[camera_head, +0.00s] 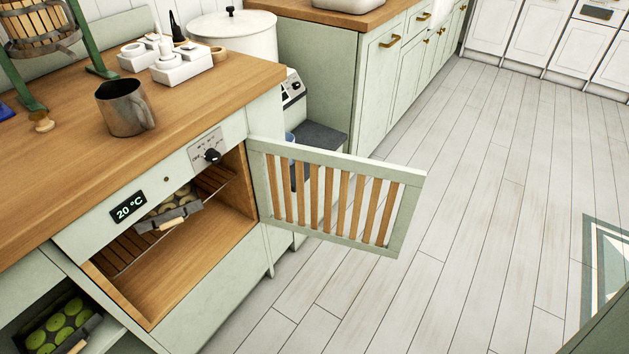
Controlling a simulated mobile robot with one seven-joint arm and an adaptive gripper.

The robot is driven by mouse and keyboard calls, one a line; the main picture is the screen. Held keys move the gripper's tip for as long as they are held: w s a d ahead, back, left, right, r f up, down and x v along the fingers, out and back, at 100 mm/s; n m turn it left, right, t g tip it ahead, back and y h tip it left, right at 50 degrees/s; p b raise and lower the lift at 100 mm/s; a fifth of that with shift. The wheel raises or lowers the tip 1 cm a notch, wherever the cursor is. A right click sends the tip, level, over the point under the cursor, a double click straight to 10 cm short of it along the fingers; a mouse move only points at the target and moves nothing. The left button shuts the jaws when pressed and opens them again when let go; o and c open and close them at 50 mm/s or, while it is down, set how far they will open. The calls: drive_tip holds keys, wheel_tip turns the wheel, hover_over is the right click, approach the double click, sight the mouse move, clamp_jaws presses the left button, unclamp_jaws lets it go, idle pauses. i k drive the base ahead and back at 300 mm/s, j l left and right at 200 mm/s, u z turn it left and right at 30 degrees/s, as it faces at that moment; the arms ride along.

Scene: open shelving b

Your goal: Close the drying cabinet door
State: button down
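The drying cabinet (72,236) is built into the pale green counter at the left, under the wooden top. Its door (408,222), a pale green frame with wooden slats, stands wide open. It is hinged at the right side of the opening and sticks out over the floor. Inside are slatted racks (122,252) and a tray (184,212) with a wooden handle and sliced pieces on it. A display reading 20 °C and a dark knob (212,155) are on the front panel. My gripper is not in view.
A metal mug (126,107), white containers (178,64) and a green-framed press (38,32) stand on the counter. A dark step or stool (318,138) is behind the door. Below left, a shelf holds a tray of green slices (58,328). The floor (450,240) right of the door is clear.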

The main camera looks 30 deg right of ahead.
sight(414, 180)
drive_tip(key=i+l+u, duration=0.2)
drive_tip(key=l, duration=0.3)
drive_tip(key=k+l+u, duration=0.1)
drive_tip(key=l+u, duration=0.15)
drive_tip(key=l, duration=0.25)
drive_tip(key=l+u, duration=0.2)
drive_tip(key=l, duration=0.35)
drive_tip(key=l+u, duration=0.25)
drive_tip(key=l, duration=0.25)
drive_tip(key=k+l+u, duration=0.2)
drive_tip(key=l, duration=0.3)
drive_tip(key=l+u, duration=0.25)
drive_tip(key=l, duration=0.3)
drive_tip(key=k+l+u, duration=0.2)
drive_tip(key=l, duration=0.25)
drive_tip(key=k+l+u, duration=0.2)
drive_tip(key=l, duration=0.4)
drive_tip(key=k+l+u, duration=0.2)
drive_tip(key=k+l, duration=0.25)
drive_tip(key=k+l+u, duration=0.2)
drive_tip(key=k+l, duration=0.2)
drive_tip(key=l, duration=0.15)
